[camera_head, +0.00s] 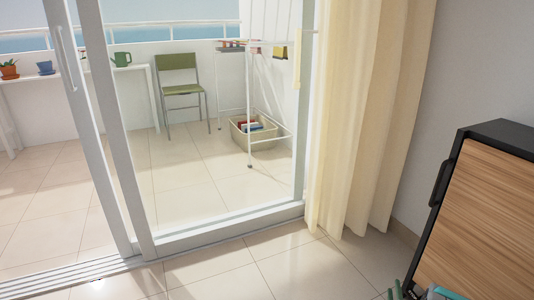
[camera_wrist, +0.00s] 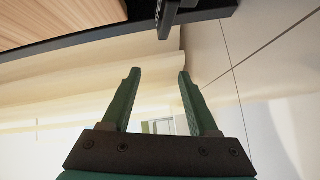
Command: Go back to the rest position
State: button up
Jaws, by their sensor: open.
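My gripper (camera_wrist: 157,90) shows in the wrist view with its two green fingers spread apart and nothing between them. Beyond the fingers are the cream curtain and the pale tiled floor. In the head view only a small part of my arm shows at the bottom right edge, in front of the wooden cabinet (camera_head: 484,220). The cabinet has a black frame and a black handle, and its wood panel also shows at the top left of the wrist view (camera_wrist: 60,18).
A glass sliding door (camera_head: 225,238) leads to a balcony. A cream curtain (camera_head: 360,120) hangs at its right. Outside are a green chair (camera_head: 179,78), a drying rack (camera_head: 250,105), a laundry basket (camera_head: 254,132) and a white table (camera_head: 100,71) with pots. The tiled floor before the door is clear.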

jog(key=w+a+r+g+y, duration=0.2)
jog(key=w+r, duration=0.4)
jog(key=r, duration=0.1)
jog(key=s+a+r+m+g+y+p, duration=0.1)
jog(key=a+r+m+g, duration=0.15)
jog(key=a+r, duration=0.4)
jog(key=s+a+r+m+g+p, duration=0.1)
jog(key=a+r+g+p, duration=0.15)
jog(key=r, duration=0.65)
jog(key=s+a+r+m+g+y+p, duration=0.1)
jog(key=s+a+r+m+g, duration=0.15)
jog(key=s+a+r, duration=0.75)
jog(key=s+a+r+m+g+y, duration=0.15)
jog(key=s+a+r+g, duration=0.4)
jog(key=s, duration=0.75)
jog(key=s+a+r+m+g, duration=0.1)
jog(key=s+a+r, duration=0.2)
jog(key=s, duration=0.5)
jog(key=s+a+r+m+g+p, duration=0.1)
jog(key=s+a+r, duration=0.2)
jog(key=s, duration=0.6)
jog(key=s+a+r+m+g, duration=0.1)
jog(key=s+a+r, duration=0.2)
jog(key=s, duration=0.6)
jog(key=shift+s+a+r+m+g, duration=0.25)
jog(key=shift+a+m+g, duration=0.1)
jog(key=shift+a, duration=0.15)
jog(key=shift+c, duration=0.6)
jog(key=shift+d, duration=0.1)
jog(key=shift+c, duration=0.2)
